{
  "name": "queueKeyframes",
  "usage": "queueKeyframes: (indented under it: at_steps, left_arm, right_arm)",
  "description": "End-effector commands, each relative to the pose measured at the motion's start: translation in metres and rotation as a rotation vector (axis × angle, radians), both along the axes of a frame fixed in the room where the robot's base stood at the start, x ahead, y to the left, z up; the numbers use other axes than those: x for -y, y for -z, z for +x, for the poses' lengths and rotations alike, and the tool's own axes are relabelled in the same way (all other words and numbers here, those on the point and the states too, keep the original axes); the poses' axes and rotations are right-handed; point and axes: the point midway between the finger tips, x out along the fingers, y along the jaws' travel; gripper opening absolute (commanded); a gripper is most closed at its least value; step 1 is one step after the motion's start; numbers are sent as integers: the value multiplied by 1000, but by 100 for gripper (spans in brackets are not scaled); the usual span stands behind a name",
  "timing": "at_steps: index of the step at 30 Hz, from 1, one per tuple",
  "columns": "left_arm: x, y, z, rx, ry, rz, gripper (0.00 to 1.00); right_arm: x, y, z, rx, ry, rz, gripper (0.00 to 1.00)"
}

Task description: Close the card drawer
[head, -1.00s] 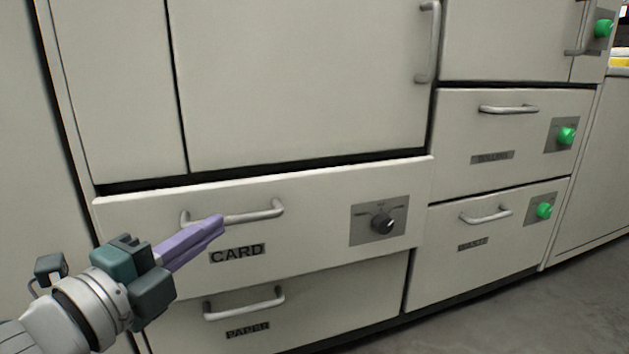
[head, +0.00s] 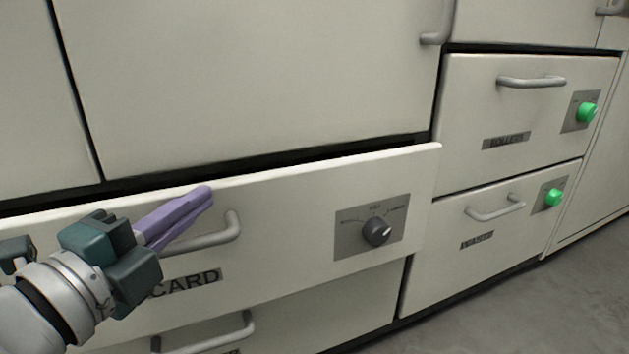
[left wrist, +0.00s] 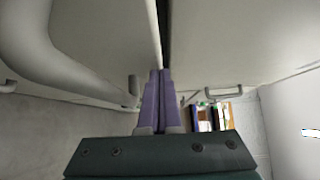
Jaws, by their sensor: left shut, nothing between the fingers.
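The card drawer (head: 285,240) has a pale front with a CARD label, a bar handle (head: 222,236) and a grey plate with a dark knob (head: 377,231). It stands out a little, with a dark gap along its top edge. My left gripper (head: 206,196) is shut and empty, its purple fingers in front of the upper part of the drawer front, overlapping the handle's left part. I cannot tell if they touch. In the left wrist view the fingers (left wrist: 158,88) point along the drawer's top edge, with a handle (left wrist: 60,50) at the left. My right gripper is not in view.
A drawer (head: 300,310) sits below, its label mostly hidden. Two drawers with green knobs stand at the right, the upper one (head: 530,110) and the waste drawer (head: 500,240). A large cabinet door (head: 260,80) is above. Grey floor (head: 520,310) is free at lower right.

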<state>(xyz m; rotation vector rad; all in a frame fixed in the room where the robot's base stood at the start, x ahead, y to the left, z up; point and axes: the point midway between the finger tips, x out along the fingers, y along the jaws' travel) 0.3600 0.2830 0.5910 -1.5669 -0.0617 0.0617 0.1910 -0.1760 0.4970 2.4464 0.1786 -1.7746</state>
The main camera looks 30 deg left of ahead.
Motion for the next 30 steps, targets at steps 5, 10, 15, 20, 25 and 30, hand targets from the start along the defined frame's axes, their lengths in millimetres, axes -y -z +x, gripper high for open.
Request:
queueKeyframes:
  at_steps: [5,10,15,20,25,30]
  left_arm:
    - [0,0,0,0,0,0,0]
    - [-2,0,2,1,1,1,0]
    - [-23,0,21,1,3,3,0]
    - [-36,-1,31,1,-1,2,0]
    - [-37,0,30,-1,-3,0,0]
    - [-37,0,30,-1,-4,1,0]
  right_arm:
    - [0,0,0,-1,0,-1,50]
    - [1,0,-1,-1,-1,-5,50]
    - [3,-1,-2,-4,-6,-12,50]
    - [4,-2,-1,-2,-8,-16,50]
    - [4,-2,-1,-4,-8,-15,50]
    - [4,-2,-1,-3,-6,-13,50]
